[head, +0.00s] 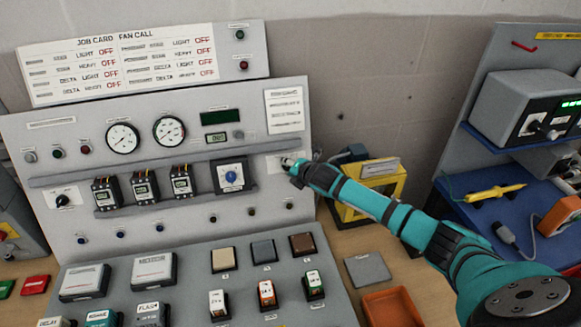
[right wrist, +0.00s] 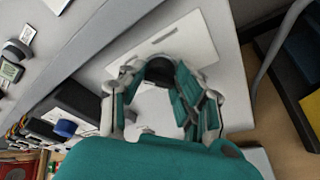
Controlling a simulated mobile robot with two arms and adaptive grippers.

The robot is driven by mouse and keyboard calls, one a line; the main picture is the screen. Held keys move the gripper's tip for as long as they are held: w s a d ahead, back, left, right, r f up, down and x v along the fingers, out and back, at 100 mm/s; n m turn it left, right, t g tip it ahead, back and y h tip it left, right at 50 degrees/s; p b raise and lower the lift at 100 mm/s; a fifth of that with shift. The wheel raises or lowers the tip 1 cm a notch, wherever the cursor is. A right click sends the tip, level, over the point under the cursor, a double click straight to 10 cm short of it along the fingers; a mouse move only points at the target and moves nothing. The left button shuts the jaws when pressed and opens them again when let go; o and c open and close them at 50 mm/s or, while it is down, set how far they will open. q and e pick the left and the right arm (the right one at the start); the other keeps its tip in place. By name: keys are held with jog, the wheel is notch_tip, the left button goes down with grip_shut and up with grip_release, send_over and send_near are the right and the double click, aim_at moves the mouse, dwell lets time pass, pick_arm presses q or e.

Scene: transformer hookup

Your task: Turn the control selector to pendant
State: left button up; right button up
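The selector knob (right wrist: 159,70) is dark and round, on a white label plate (right wrist: 185,38) in the right wrist view. In the head view the plate (head: 275,163) is at the right side of the upright grey panel, and my gripper covers the knob. My right gripper (head: 289,163) is at the panel there. In the right wrist view its fingers (right wrist: 158,75) lean inward on both sides of the knob and appear to touch it. The knob's pointer and the plate's lettering cannot be read. My left gripper is not in view.
Another black selector (head: 63,200) is at the far left. A yellow box (head: 378,190) stands close under my right arm.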

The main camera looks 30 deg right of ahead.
grip_shut()
jog(key=shift+f, duration=0.1)
jog(key=m, duration=0.1)
jog(key=m+t+b, duration=0.1)
jog(key=m, duration=0.1)
jog(key=m+b, duration=0.1)
jog(key=m, duration=0.1)
jog(key=shift+s+f+y, duration=0.1)
jog(key=shift+f+y, duration=0.2)
jog(key=m+t+b, duration=0.1)
jog(key=m, duration=0.2)
jog(key=m+b, duration=0.1)
jog(key=m, duration=0.1)
jog(key=shift+s+f+m+t+b, duration=0.1)
jog(key=shift+f+m+t+b, duration=0.05)
jog(key=shift+m+t+b, duration=0.25)
jog(key=m+t+h+b, duration=0.1)
jog(key=m, duration=0.3)
jog(key=shift+m+b, duration=0.3)
jog(key=shift+b, duration=0.05)
jog(key=shift+m, duration=0.3)
